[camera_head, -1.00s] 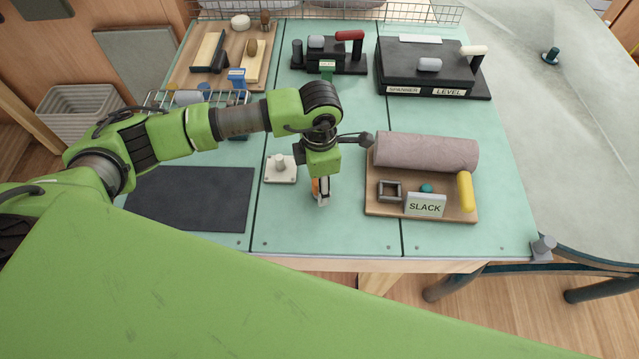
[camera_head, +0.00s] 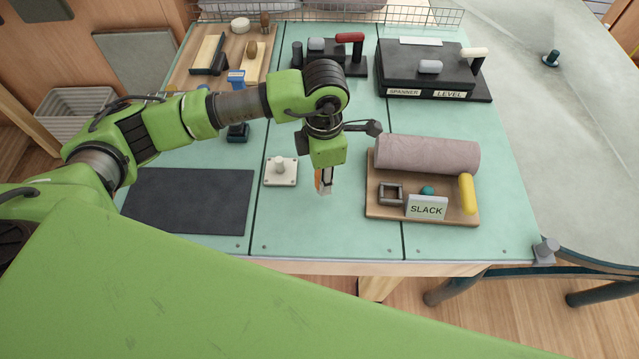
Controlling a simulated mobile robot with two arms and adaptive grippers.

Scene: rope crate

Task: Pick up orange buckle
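An orange buckle (camera_head: 318,181) shows as a small orange strip at the left side of my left gripper's fingers. My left gripper (camera_head: 325,188) points down over the front middle of the green table, right of a white plate with a knob. Its fingers look shut on the buckle, which appears slightly above the table. The fingers hide most of the buckle. My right gripper is not in view.
A wooden board (camera_head: 385,211) with a rolled grey towel (camera_head: 428,155), a grey frame, a yellow piece and a "SLACK" sign (camera_head: 426,208) lies close on the right. A white knobbed plate (camera_head: 281,176) and dark mat (camera_head: 188,201) lie left. The table front is clear.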

